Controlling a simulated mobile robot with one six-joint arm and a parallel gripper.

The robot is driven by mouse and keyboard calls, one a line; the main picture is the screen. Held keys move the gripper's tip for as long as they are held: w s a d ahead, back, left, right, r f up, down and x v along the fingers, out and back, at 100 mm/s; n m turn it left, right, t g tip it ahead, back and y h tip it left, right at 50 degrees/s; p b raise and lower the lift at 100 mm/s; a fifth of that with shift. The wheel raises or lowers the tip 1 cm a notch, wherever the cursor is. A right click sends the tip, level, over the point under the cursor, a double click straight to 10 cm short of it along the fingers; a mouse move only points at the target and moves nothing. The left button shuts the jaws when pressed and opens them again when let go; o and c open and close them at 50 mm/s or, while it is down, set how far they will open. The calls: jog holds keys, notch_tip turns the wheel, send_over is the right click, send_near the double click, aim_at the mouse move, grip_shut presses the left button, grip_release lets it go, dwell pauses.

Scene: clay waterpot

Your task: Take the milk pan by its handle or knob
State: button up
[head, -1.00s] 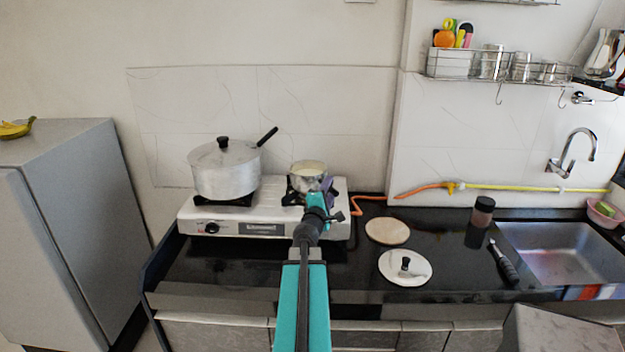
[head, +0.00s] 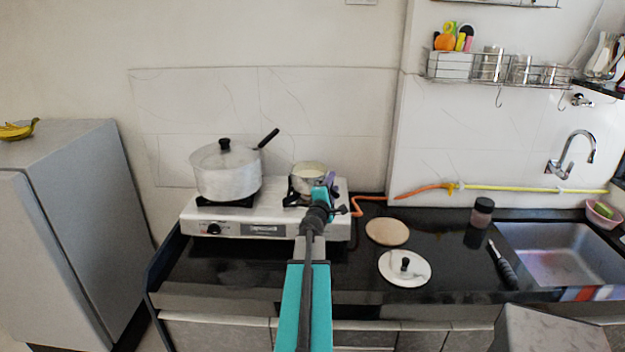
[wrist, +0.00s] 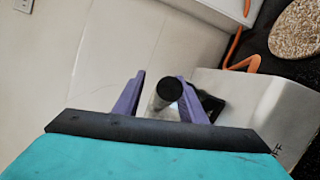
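The milk pan (head: 305,172) is a small metal pan with pale contents on the right burner of the stove. In the wrist view, the black round end of its handle (wrist: 168,89) points toward the camera, with the metal pan (wrist: 156,103) partly showing behind it. My gripper (head: 329,182) is at the right front of the pan in the head view. In the wrist view, its purple fingers (wrist: 160,76) stand apart, one on each side of the handle, with gaps showing. The gripper hides the handle in the head view.
A large lidded pot (head: 226,172) with a black handle stands on the left of the white stove (head: 210,225). An orange hose (head: 357,207) runs right of the stove. A round board (head: 387,232) and a lid (head: 404,268) lie on the dark counter.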

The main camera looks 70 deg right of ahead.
jog(key=shift+d, duration=0.1)
dwell(0.5)
jog(key=shift+s+r, duration=0.1)
grip_shut()
